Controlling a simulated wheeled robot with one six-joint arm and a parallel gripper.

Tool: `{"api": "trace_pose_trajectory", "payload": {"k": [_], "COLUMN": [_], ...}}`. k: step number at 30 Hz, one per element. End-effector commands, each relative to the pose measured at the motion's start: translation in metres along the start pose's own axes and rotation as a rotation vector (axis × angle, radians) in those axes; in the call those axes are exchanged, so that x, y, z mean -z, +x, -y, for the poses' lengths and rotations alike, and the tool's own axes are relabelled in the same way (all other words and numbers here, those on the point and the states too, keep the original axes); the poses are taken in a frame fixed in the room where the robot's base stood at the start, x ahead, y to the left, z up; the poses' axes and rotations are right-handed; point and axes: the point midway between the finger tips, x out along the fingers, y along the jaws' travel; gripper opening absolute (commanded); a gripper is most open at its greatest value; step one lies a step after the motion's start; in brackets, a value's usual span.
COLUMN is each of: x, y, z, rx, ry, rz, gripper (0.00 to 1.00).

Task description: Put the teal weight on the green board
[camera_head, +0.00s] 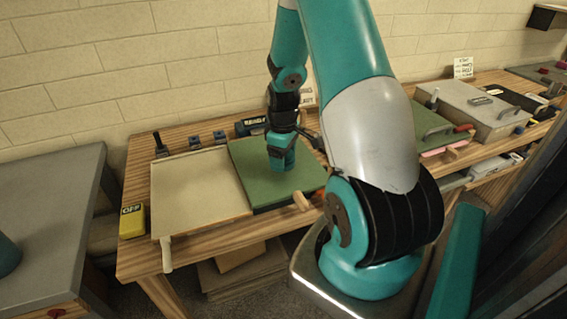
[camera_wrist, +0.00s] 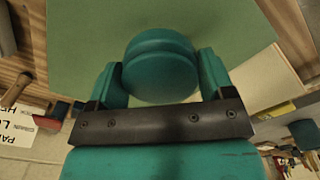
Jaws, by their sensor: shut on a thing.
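The teal weight (camera_wrist: 160,65) is a round, smooth disc shape, held between the two teal fingers of my gripper (camera_wrist: 162,78) in the wrist view. In the head view my gripper (camera_head: 281,160) points down over the green board (camera_head: 252,178), and I cannot separate the weight from the teal fingers there. The green board also fills much of the wrist view behind the weight (camera_wrist: 90,40). The weight is over the board; I cannot tell whether it touches it.
A cream board (camera_head: 195,190) lies left of the green one. A yellow block (camera_head: 132,221) sits at the table's left end. Small clamps (camera_head: 195,143) line the back edge. A grey case (camera_head: 480,108) and another green surface (camera_head: 428,118) are on the right.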

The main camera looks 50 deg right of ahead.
Motion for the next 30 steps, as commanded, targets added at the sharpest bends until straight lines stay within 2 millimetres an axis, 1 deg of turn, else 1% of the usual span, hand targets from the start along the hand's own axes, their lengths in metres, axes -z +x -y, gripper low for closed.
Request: {"api": "trace_pose_trajectory", "payload": {"k": [3, 6, 19, 20, 21, 22, 23, 30], "x": [-0.001, -0.001, 0.000, -0.001, -0.001, -0.001, -0.001, -0.001], "y": [0.017, 0.027, 0.034, 0.034, 0.034, 0.034, 0.034, 0.031], "z": [0.000, 0.000, 0.000, 0.000, 0.000, 0.000, 0.000, 0.000], "rx": [0.003, 0.002, 0.000, 0.001, 0.001, 0.001, 0.001, 0.001], "ry": [0.001, 0.001, 0.001, 0.001, 0.001, 0.001, 0.001, 0.001], "rz": [0.003, 0.002, 0.000, 0.001, 0.001, 0.001, 0.001, 0.001], "gripper": [0.22, 0.22, 0.22, 0.79, 0.89, 0.95, 1.00, 1.00]}}
